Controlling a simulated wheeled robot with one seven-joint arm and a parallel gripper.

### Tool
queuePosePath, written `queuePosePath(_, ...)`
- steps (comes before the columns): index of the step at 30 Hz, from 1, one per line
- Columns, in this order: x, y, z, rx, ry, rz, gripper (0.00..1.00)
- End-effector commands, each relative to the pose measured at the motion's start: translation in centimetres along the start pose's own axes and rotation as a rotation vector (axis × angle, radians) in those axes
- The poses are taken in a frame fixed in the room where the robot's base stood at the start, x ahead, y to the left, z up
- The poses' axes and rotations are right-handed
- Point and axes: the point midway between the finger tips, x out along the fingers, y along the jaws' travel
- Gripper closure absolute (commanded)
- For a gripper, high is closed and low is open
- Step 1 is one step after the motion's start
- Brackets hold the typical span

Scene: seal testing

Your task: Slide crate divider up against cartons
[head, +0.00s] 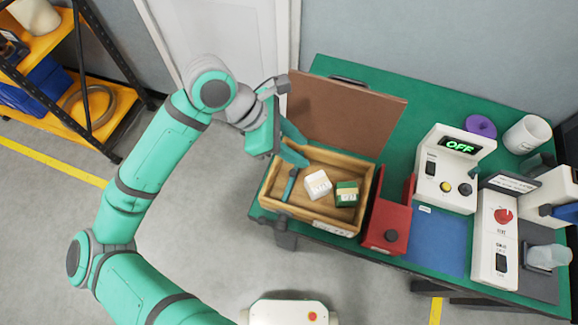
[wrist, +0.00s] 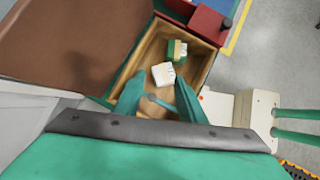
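The wooden crate (head: 333,224) sits open on the green table. The crate divider (head: 290,186), a narrow teal-grey strip, stands in its left part. A white carton (head: 318,185) and a green-and-cream carton (head: 346,193) stand to its right, with a gap between divider and white carton. My gripper (head: 299,146) is open above the crate's back left. In the wrist view, the divider (wrist: 163,103) shows between the spread fingertips (wrist: 155,94), with the white carton (wrist: 163,74) and green carton (wrist: 177,50) beyond. Whether the fingers touch the divider cannot be told.
A brown lid (head: 345,110) stands raised behind the crate. A red block fixture (head: 388,220) stands close to the crate's right. White test devices (head: 447,168) and a white cup (head: 527,134) stand farther right.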

Motion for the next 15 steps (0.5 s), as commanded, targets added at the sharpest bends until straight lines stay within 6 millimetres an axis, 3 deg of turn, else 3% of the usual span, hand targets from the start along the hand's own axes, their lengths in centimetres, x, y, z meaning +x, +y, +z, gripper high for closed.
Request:
queuePosePath(1, -0.6, 0.2, -1.9, -0.009, 0.064, 0.009, 0.63)
queuePosePath(3, -1.2, 0.3, -3.7, -0.017, 0.127, 0.015, 0.63)
queuePosePath(6, -1.7, 0.4, -5.4, -0.024, 0.183, 0.021, 0.63)
queuePosePath(11, -1.3, 0.4, -6.2, -0.028, 0.207, 0.021, 0.63)
queuePosePath(15, 0.6, 0.4, -6.5, -0.028, 0.203, 0.019, 0.63)
